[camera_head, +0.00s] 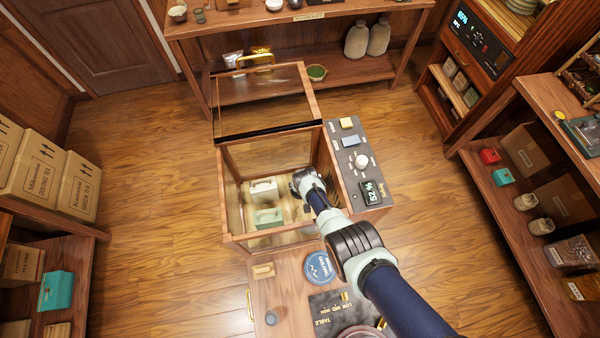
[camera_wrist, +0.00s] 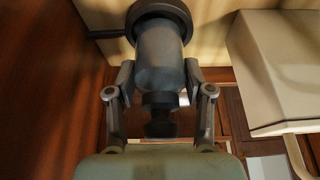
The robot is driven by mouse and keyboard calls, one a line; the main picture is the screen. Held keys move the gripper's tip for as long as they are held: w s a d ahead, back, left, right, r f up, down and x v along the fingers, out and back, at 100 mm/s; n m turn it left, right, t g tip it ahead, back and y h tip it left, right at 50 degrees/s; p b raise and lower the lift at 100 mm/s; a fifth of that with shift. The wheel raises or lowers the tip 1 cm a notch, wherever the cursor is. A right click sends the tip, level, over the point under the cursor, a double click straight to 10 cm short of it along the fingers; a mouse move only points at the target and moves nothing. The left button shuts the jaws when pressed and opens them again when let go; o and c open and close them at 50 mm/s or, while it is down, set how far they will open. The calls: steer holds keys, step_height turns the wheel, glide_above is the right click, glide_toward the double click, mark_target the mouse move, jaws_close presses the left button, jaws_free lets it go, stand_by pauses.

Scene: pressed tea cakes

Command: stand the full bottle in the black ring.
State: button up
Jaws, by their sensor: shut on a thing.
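My gripper (camera_wrist: 158,75) is shut on a grey-blue bottle (camera_wrist: 160,65) with a dark, narrower end toward the camera. A black ring (camera_wrist: 160,10) with a thin rod to its left shows at the far end of the bottle. The bottle overlaps the ring in this view; I cannot tell whether it stands inside it or is held just in front. In the head view my gripper (camera_head: 309,190) reaches down into the glass case (camera_head: 226,190), near its right wall. My arm and gripper hide the bottle and ring there.
Two pale blocks with handles, one whitish (camera_head: 264,190) and one greenish (camera_head: 267,218), stand left of my gripper. The case's lid (camera_head: 262,100) is raised at the back. A control panel (camera_head: 357,160) adjoins the case on the right. A blue tin (camera_head: 319,268) is in front.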

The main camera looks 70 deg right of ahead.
steer(key=shift+f, duration=0.2)
steer(key=shift+r, duration=0.1)
steer(key=shift+r+p, duration=0.65)
steer(key=shift+r, duration=0.15)
steer(key=shift+f+b, duration=0.7)
steer(key=shift+b, duration=0.1)
stand_by(0.4)
steer(key=o, duration=1)
